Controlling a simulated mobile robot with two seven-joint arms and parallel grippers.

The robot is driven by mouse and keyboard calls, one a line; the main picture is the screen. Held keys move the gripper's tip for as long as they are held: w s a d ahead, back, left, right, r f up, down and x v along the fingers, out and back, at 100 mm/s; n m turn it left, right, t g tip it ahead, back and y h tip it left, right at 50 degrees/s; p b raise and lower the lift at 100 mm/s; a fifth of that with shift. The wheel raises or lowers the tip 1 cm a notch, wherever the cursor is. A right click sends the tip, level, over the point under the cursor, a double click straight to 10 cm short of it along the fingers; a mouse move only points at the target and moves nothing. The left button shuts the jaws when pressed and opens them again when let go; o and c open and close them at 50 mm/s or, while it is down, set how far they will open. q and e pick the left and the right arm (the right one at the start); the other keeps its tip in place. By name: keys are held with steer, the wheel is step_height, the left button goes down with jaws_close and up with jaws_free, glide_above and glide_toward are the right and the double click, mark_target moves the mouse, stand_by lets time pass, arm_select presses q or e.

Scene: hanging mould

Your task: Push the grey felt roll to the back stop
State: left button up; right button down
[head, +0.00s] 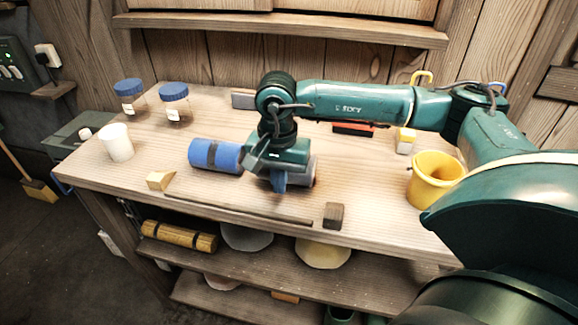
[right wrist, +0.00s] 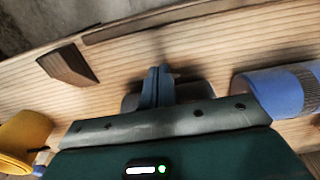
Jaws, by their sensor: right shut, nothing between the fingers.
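The grey felt roll (head: 309,172) lies on the bench, mostly hidden behind my right gripper (head: 279,186). In the right wrist view, the grey roll (right wrist: 196,92) shows on both sides of the blue fingers of my right gripper (right wrist: 158,72). The fingers are shut with nothing between them and overlap the roll in the picture; I cannot tell if they touch it. A grey-brown piece (head: 242,99) shows at the back of the bench, partly behind my arm; I cannot tell if it is the back stop. My left gripper is not in view.
A blue roll with a dark band (head: 214,156) lies left of the gripper. A wooden wedge (head: 160,180), dark strip (head: 240,207) and dark block (head: 333,215) lie near the front edge. A yellow bucket (head: 432,184) stands right; two blue-lidded jars (head: 174,103) and a white cup (head: 117,143) stand left.

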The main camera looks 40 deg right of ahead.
stand_by(0.3)
steer(key=shift+w+d+b, duration=0.8)
steer(key=shift+w+d, duration=1.1)
steer(key=shift+d, duration=0.3)
steer(key=shift+w+d+b, duration=0.3)
steer(key=shift+w+d, duration=1.05)
steer(key=shift+d, duration=0.25)
steer(key=shift+w+d, duration=1.1)
steer(key=shift+d, duration=0.15)
steer(key=shift+w+d, duration=1.35)
steer(key=shift+d, duration=0.25)
steer(key=shift+w+d, duration=1.6)
steer(key=shift+d, duration=0.25)
